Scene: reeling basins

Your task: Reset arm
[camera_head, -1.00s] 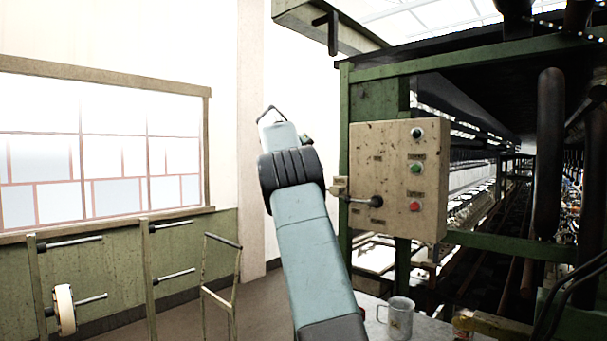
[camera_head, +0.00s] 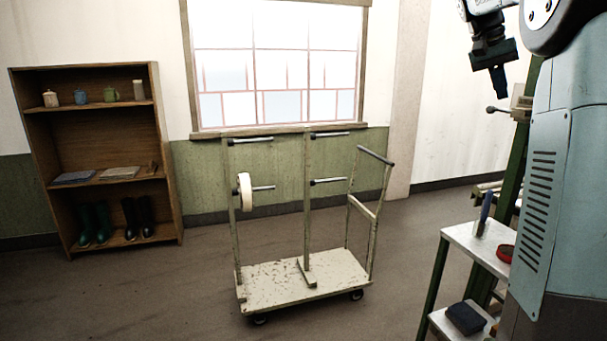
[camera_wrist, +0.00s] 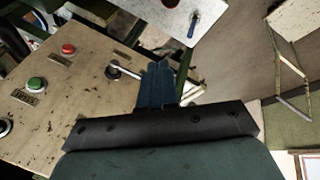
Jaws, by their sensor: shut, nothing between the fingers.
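My gripper (camera_head: 498,78) hangs at the top right of the head view, fingers pointing down. It is shut and empty. In the wrist view its dark blue fingers (camera_wrist: 158,86) lie together, in front of a worn beige control box (camera_wrist: 72,85). The box carries a red button (camera_wrist: 68,49), a green button (camera_wrist: 37,84) and a lever (camera_wrist: 122,71). I cannot tell how far the fingers are from the box. My blue-grey arm fills the right edge of the head view and hides most of what stands behind it.
A two-level metal stand (camera_head: 462,236) at right holds a blue-handled tool (camera_head: 484,210), a red dish (camera_head: 505,253) and a dark folded cloth (camera_head: 466,318). A wheeled cart (camera_head: 280,290) stands mid-floor. A wooden shelf (camera_head: 167,170) is at left. The front-left floor is clear.

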